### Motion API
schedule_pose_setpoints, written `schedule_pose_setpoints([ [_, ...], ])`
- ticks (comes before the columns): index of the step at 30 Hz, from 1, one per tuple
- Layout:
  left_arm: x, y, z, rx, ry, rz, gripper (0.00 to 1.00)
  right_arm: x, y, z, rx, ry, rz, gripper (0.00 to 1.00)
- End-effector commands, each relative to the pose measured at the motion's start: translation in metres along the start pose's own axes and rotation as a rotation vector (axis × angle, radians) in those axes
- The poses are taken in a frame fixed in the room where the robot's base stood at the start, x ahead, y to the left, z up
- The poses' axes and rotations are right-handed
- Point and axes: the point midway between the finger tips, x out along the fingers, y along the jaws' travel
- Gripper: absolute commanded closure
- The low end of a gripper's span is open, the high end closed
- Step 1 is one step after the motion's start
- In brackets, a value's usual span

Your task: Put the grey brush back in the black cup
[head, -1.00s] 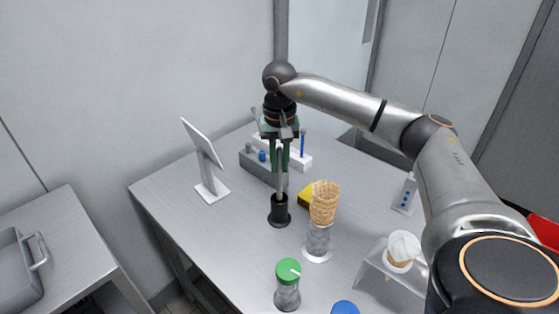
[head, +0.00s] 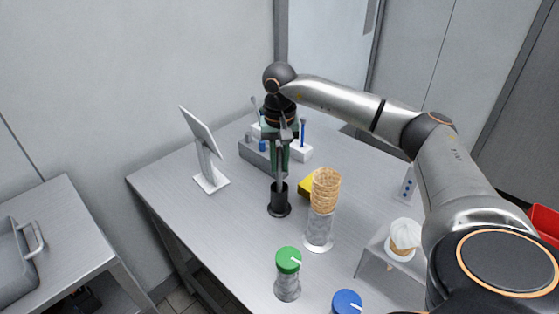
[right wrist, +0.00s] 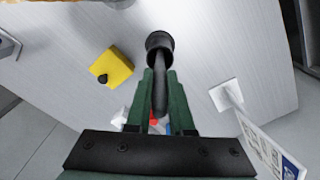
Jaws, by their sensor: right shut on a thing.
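The grey brush (head: 279,166) is upright in my right gripper (head: 281,158), above the table. The black cup (head: 279,203) stands directly below it. The brush's lower end meets the cup's mouth and looks to be inside it; how deep is hidden. In the right wrist view the gripper (right wrist: 160,80) has its green fingers on both sides of the brush (right wrist: 160,98), which points at the round opening of the cup (right wrist: 160,42). My left gripper is in neither current view.
A stack of cones (head: 325,190) on a clear stand is close right of the cup, with a yellow block (head: 308,185) behind. A grey holder (head: 259,158) is behind the gripper. A tablet stand (head: 205,150) is left. Green-lidded (head: 288,262) and blue-lidded (head: 346,302) jars are in front.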

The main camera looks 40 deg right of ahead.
Motion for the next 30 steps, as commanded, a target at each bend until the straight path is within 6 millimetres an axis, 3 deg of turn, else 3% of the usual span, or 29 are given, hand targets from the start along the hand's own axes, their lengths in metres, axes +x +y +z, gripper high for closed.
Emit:
schedule_pose_setpoints([
  [4, 0.0, 0.0, 0.0, 0.0, 0.0, 0.0, 0.0, 0.0, 0.0, 0.0, 0.0, 0.0, 0.0, 1.0],
  [5, 0.0, 0.0, 0.0, 0.0, 0.0, 0.0, 0.0, 0.0, 0.0, 0.0, 0.0, 0.0, 0.0, 0.79],
  [14, 0.0, 0.0, 0.0, 0.0, 0.0, 0.0, 0.0, -0.001, 0.0, 0.0, 0.0, 0.0, 0.0, 0.45],
  [23, 0.0, 0.0, 0.0, 0.0, 0.0, 0.0, 0.0, -0.003, 0.0, 0.0, 0.0, 0.001, -0.001, 0.45],
  [30, 0.0, 0.0, 0.0, 0.0, 0.0, 0.0, 0.0, -0.039, -0.001, -0.001, -0.001, 0.005, -0.005, 0.45],
])
